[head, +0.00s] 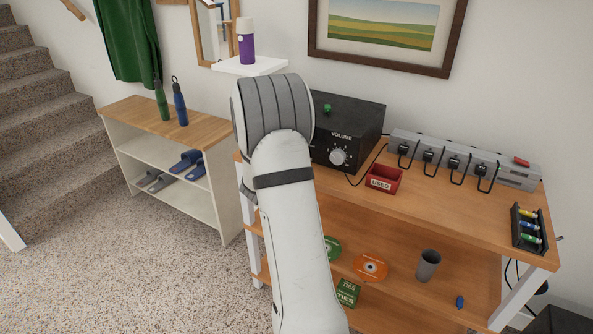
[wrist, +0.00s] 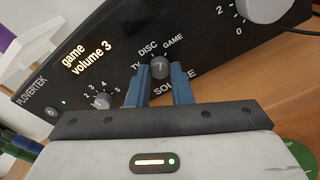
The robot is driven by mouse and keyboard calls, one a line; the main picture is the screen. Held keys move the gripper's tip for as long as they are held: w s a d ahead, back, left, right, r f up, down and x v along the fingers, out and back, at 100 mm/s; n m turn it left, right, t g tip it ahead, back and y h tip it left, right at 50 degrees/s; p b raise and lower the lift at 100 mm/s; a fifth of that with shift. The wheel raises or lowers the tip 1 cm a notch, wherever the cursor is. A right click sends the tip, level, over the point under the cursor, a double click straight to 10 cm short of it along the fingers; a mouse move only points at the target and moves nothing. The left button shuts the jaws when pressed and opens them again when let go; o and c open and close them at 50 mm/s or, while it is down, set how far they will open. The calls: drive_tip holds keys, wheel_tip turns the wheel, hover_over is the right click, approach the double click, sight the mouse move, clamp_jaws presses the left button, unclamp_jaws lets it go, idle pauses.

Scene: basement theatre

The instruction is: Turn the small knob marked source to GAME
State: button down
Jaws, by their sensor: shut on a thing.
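The black amplifier (head: 352,118) stands on the wooden bench, and its front panel (wrist: 120,50) fills the upper wrist view. The small dark source knob (wrist: 160,67) has TV, DISC and GAME printed around it and SOURCE below. My gripper (wrist: 161,80) has its two blue fingers on either side of this knob, shut on it. The knob's pointer is not clear. The lit display (wrist: 86,56) reads "game" and "volume 3". In the head view my arm hides the gripper and the source knob.
The large volume knob (head: 338,157) is right of my arm. A smaller numbered knob (wrist: 102,101) is left of the fingers. A red bin (head: 383,179) and a power strip (head: 460,160) with several plugs are on the bench (head: 440,212). A purple flask (head: 246,42) stands on a wall shelf.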

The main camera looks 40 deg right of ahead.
drive_tip(key=m+b, duration=0.3)
drive_tip(key=b, duration=0.3)
drive_tip(key=shift+s+d+f, duration=0.1)
drive_tip(key=shift+d, duration=0.05)
drive_tip(key=shift+m+b, duration=0.6)
drive_tip(key=shift+b, duration=0.4)
drive_tip(key=shift+r, duration=0.25)
drive_tip(key=c, duration=1.3)
unclamp_jaws()
drive_tip(key=shift+f, duration=0.1)
drive_tip(key=shift+s+a, duration=0.15)
drive_tip(key=shift+a, duration=0.4)
drive_tip(key=v, duration=0.6)
drive_tip(key=shift+s+a+p, duration=0.25)
drive_tip(key=shift+a+p, duration=0.05)
